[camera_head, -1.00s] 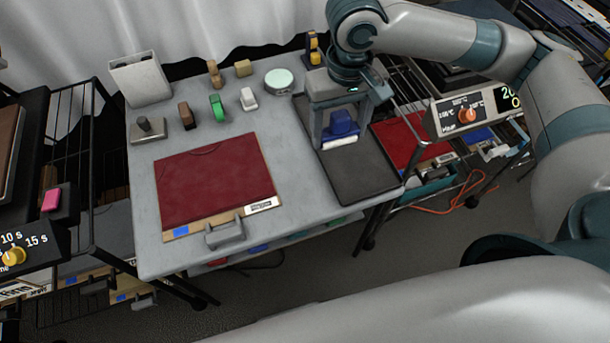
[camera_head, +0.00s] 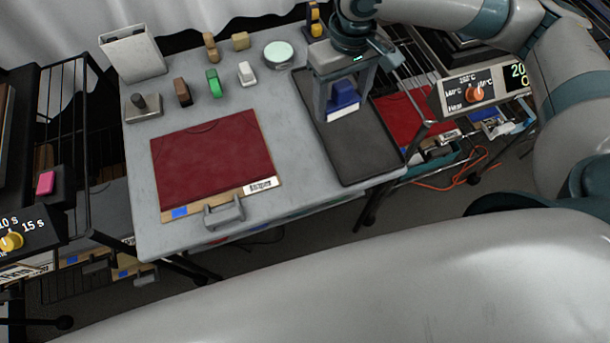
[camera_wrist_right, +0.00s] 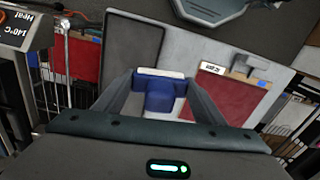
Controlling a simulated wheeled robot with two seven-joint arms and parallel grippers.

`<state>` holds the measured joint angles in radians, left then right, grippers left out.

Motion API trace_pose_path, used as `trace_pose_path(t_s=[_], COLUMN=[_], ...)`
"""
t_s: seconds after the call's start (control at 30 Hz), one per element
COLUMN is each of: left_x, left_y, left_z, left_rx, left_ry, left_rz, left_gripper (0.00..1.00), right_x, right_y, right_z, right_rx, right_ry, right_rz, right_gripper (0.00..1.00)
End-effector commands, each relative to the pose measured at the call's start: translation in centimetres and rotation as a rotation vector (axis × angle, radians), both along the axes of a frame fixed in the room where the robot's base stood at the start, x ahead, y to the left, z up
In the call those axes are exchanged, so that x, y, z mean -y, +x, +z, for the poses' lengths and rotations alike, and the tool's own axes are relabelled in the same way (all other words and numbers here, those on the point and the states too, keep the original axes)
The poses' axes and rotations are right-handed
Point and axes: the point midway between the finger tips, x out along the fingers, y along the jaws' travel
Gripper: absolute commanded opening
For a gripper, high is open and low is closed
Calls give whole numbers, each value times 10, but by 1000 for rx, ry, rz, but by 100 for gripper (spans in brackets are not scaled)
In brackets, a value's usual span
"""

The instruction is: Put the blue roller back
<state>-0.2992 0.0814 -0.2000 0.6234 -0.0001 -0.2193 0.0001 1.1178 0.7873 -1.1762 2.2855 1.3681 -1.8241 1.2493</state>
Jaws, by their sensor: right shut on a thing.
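The blue roller (camera_head: 343,97) has a blue body and a white strip along its lower edge. My right gripper (camera_head: 342,108) is shut on it, with one finger on each side. In the right wrist view the roller (camera_wrist_right: 160,95) sits between the fingertips (camera_wrist_right: 160,84), white strip facing away from the palm. In the head view it appears over the dark grey pad (camera_head: 365,153) at the table's right side; I cannot tell its exact height. My left gripper is not in view.
On the grey table (camera_head: 310,190) lies a red panel (camera_head: 212,160). Behind it stand brown (camera_head: 182,92), green (camera_head: 213,83) and white (camera_head: 246,73) pieces, a pale round disc (camera_head: 279,55) and a white box (camera_head: 132,55). A control box (camera_head: 480,92) stands right.

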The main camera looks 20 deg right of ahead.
Motion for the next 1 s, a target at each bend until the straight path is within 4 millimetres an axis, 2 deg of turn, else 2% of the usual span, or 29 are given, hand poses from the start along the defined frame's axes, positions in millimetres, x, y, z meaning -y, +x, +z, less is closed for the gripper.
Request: trace_pose_path(t_s=[0.27, 0.6, 1.0], left_x=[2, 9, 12], left_y=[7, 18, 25], left_z=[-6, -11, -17], left_rx=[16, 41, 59], left_ry=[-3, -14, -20], left_rz=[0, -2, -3], left_gripper=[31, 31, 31], right_x=[1, 2, 0], right_y=[-19, -50, -87], right_z=[-29, -66, -101], right_rx=[-3, -10, -9], right_ry=[-7, -10, 0], right_rz=[446, 1120, 1893], right_gripper=[43, 43, 43])
